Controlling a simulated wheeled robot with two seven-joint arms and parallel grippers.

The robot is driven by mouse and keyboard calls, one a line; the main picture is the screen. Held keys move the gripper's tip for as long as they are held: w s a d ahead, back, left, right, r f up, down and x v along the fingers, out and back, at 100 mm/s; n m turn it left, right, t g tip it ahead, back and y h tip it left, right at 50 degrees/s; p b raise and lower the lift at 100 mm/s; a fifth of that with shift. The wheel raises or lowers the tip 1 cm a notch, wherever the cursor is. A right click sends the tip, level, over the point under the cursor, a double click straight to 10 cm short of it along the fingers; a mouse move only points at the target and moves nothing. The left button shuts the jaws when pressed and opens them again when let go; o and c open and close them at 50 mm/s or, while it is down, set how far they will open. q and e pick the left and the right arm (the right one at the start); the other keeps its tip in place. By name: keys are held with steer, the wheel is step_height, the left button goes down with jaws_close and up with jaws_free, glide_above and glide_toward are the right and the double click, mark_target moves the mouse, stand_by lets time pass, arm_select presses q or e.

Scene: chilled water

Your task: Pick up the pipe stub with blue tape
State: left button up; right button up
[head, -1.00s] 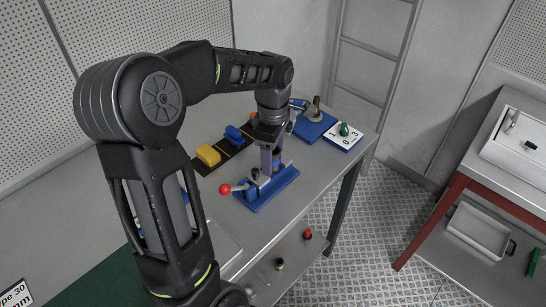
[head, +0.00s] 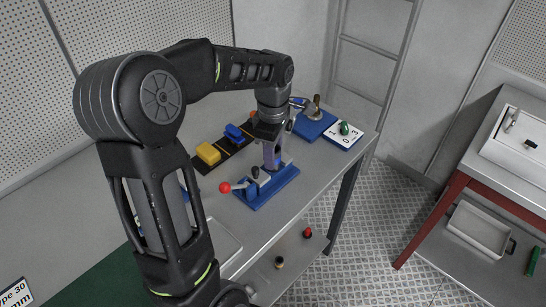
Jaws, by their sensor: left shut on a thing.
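My left gripper (head: 270,136) points down over the tabletop and is shut on a short upright grey-violet piece (head: 272,154), which looks like the pipe stub. The jaws hide its upper part, and I cannot clearly make out the blue tape. Its lower end is at the blue clamp fixture (head: 265,190), which has a red-ball lever (head: 225,187); I cannot tell if it still sits in the fixture. My right gripper is not in view.
A black strip holds a yellow block (head: 208,154) and a blue block (head: 234,133) behind the gripper. A blue-based device (head: 314,126) and a white display plate (head: 343,136) with a green item (head: 345,128) stand at the far right. The table's front right is clear.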

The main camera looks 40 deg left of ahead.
arm_select(q)
jaws_close()
step_height(320, 180, up, 10)
steer(key=b, duration=0.1)
stand_by(0.5)
stand_by(0.5)
